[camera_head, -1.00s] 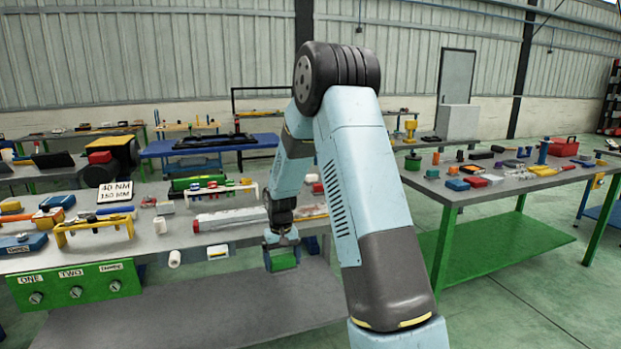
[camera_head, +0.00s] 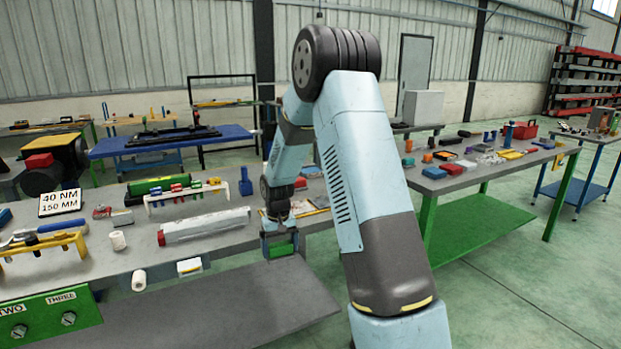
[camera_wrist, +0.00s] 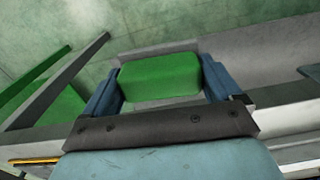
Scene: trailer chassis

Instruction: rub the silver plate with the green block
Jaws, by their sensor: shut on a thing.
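My gripper (camera_head: 279,243) is shut on the green block (camera_head: 282,250) and hangs in front of the near bench's front edge, toward its right end. In the wrist view the green block (camera_wrist: 160,76) sits between the two blue fingers of my gripper (camera_wrist: 160,84), with its broad green face showing. I cannot pick out the silver plate with certainty. A long silver-grey bar (camera_head: 208,225) with a red end lies on the bench left of my gripper. Flat pale pieces (camera_head: 302,208) lie behind my gripper, partly hidden by my arm.
The near bench (camera_head: 120,262) holds a yellow rack (camera_head: 45,243), a white rack (camera_head: 187,193) and a sign (camera_head: 60,202). Its lower grey shelf (camera_head: 220,305) is bare. A green-legged table (camera_head: 470,178) with many small items stands at right. Open green floor (camera_head: 510,275) lies in front.

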